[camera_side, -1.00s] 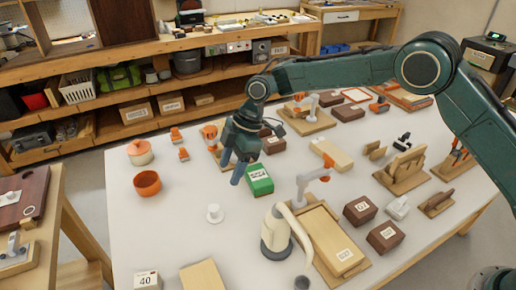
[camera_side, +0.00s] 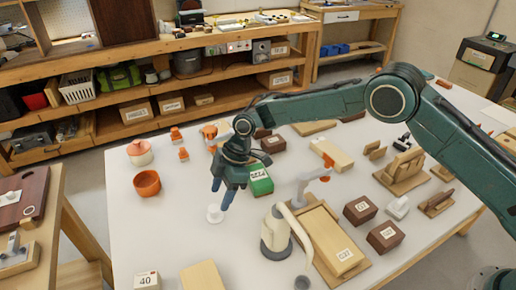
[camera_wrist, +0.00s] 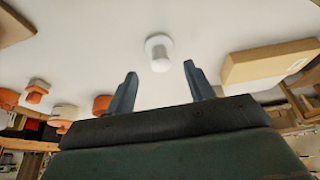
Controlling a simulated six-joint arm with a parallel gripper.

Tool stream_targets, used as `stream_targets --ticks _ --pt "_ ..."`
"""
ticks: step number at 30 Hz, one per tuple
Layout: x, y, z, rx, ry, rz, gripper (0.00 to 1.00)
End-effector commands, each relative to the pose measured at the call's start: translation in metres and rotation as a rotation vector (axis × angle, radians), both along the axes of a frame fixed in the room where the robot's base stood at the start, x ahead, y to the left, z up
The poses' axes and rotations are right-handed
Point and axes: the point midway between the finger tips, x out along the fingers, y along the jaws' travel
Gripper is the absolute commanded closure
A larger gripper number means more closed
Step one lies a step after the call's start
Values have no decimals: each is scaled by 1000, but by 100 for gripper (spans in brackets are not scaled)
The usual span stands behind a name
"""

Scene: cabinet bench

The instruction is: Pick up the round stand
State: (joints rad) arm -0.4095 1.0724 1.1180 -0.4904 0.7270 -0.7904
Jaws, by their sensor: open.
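The round stand (camera_side: 215,214) is a small white piece with a disc base and a short post. It stands on the white table, left of the kettle. In the wrist view the round stand (camera_wrist: 159,52) shows beyond my fingertips, between their lines. My gripper (camera_side: 221,197) is open and empty, above and just beside the stand in the side view. In the wrist view my gripper (camera_wrist: 158,75) shows both blue-grey fingers apart with nothing between them. Whether a finger touches the stand cannot be told from the side view.
An orange bowl (camera_side: 147,183) and an orange-lidded pot (camera_side: 139,152) stand to the left. A green box (camera_side: 261,181) lies close behind my gripper. A cream kettle (camera_side: 275,235) and a wooden box (camera_side: 333,240) are to the right. The white table around the stand is clear.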

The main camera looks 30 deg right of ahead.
Motion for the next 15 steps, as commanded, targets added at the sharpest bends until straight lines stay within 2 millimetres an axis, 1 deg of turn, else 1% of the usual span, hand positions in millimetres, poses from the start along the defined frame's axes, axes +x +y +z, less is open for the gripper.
stream_targets --ticks 4,12,15 --pt "-1 5 -10 0 1 1 47" --pt "-1 17 -37 -1 2 1 47" --pt "-1 20 -44 0 1 0 47"
